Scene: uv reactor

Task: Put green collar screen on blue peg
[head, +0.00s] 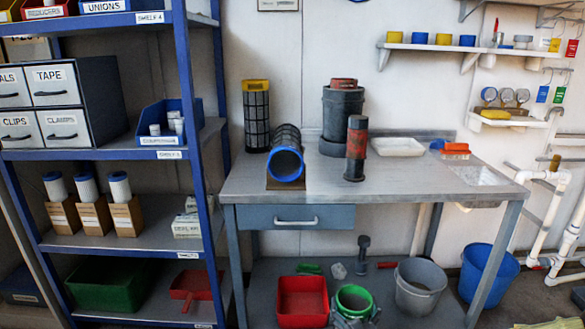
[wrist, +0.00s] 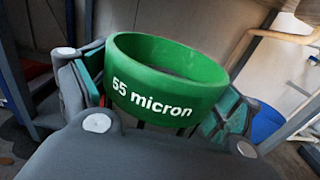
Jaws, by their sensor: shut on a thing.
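The green collar screen (head: 341,302) is in my gripper (head: 354,318), low in front of the bench at the bottom of the head view. In the wrist view its green collar (wrist: 165,85) reads "55 micron" and sits tilted between the two fingers of my gripper (wrist: 160,100). The part below the collar is mostly hidden by my gripper. The blue tag may mark the blue peg; the peg itself is too small to make out clearly.
On the bench (head: 330,190) stand a yellow-collared screen (head: 256,120), a blue-collared screen (head: 287,165) lying in a cradle, a dark housing (head: 342,110) and a red-and-black cylinder (head: 356,150). Below are a red bin (head: 302,300) and grey bucket (head: 418,290). White pipes (head: 545,215) stand right.

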